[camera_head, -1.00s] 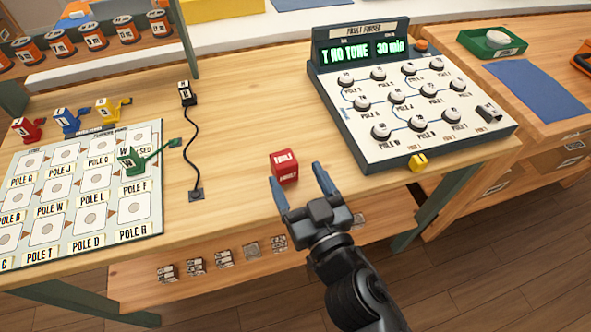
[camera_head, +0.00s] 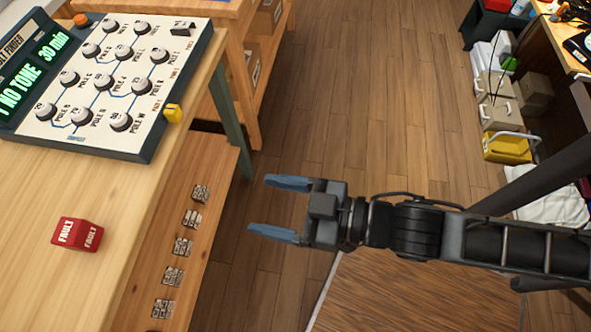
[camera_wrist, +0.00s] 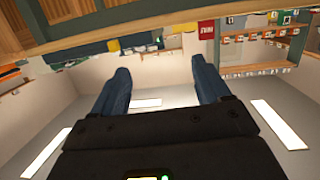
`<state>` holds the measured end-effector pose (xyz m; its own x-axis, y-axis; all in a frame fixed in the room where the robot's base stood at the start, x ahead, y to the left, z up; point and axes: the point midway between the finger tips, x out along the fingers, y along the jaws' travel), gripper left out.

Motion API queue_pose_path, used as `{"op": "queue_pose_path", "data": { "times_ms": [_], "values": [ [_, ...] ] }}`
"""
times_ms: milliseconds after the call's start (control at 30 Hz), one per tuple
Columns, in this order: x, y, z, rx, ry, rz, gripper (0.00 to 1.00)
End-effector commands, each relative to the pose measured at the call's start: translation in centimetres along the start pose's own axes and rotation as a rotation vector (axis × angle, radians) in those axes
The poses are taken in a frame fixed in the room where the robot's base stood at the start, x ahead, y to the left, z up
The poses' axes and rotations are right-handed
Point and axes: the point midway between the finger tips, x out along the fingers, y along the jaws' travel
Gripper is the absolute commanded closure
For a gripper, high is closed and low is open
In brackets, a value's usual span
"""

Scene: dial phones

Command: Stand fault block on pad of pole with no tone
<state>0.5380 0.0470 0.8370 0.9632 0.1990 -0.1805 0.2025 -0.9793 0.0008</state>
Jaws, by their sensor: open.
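The red fault block (camera_head: 77,234) stands on the wooden workbench (camera_head: 40,185), at the lower left of the head view, with white lettering on its faces. My gripper (camera_head: 260,206) is open and empty, over the floor side beyond the bench edge, well right of the block and apart from it. Its blue fingers also show in the wrist view (camera_wrist: 160,75), with nothing between them. The fault finder panel (camera_head: 150,135) has a green display (camera_head: 35,75) reading "NO TONE" and "30 min". The pole board with its pads is outside the present head view.
A shelf (camera_head: 215,225) under the bench edge holds several small labelled pieces. Wooden floor (camera_head: 370,110) is open ahead. Boxes and a yellow case (camera_head: 507,147) stand at the right.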

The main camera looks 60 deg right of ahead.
Motion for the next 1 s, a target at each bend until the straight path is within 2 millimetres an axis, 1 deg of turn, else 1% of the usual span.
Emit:
{"op": "queue_pose_path", "data": {
  "times_ms": [33, 100, 200, 300, 400, 533, 800, 867, 933, 1000],
  "values": [
    [-2.5, 0.6, -0.2, 0.009, -0.02, 0.028, 0.24],
    [-5.2, 1.1, -1.0, 0.017, -0.036, 0.061, 0.24],
    [-8.6, 1.6, -2.3, 0.03, -0.057, 0.11, 0.24],
    [-11.0, 1.9, -3.5, 0.038, -0.074, 0.151, 0.24],
    [-12.5, 2.1, -4.4, 0.044, -0.083, 0.181, 0.24],
    [-13.4, 2.2, -5.0, 0.047, -0.09, 0.198, 0.23],
    [-13.3, 2.2, -5.0, 0.046, -0.088, 0.198, 0.23],
    [-13.0, 2.2, -4.8, 0.046, -0.084, 0.193, 0.23],
    [-12.0, 2.1, -4.3, 0.044, -0.073, 0.18, 0.23],
    [-10.4, 1.9, -3.5, 0.041, -0.06, 0.16, 0.23]
  ]
}}
